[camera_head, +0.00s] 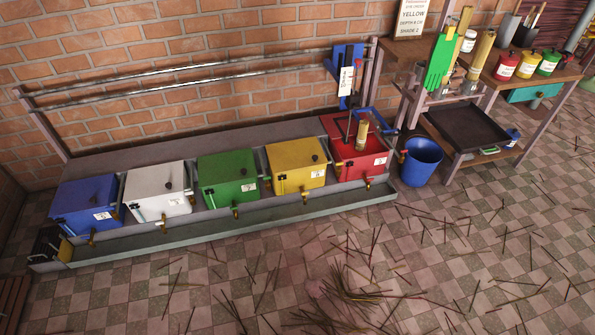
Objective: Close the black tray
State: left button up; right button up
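A black tray (468,130) is at the right, low at the wooden bench, below the tabletop level. It is shallow, with an open top and a raised rim, and looks empty. It juts out toward the floor in front of the bench; I cannot tell how it is mounted. Neither of my grippers is in view.
A blue bucket (421,162) stands just left of the tray. Blue, white, green, yellow and red boxes (228,178) line a long trough (240,224) by the brick wall. Thin sticks (355,300) litter the tiled floor. A teal drawer (530,92) is farther right.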

aim_at(467, 128)
jog(key=z, duration=1.3)
jog(key=i+j, duration=0.15)
jog(key=i, duration=0.35)
jog(key=i+j, duration=0.15)
jog(key=i, duration=0.3)
jog(key=i+j, duration=0.15)
jog(key=i, duration=0.35)
jog(key=i+j, duration=0.1)
jog(key=i, duration=0.35)
jog(key=i+j, duration=0.15)
jog(key=i, duration=0.35)
jog(key=z, duration=0.05)
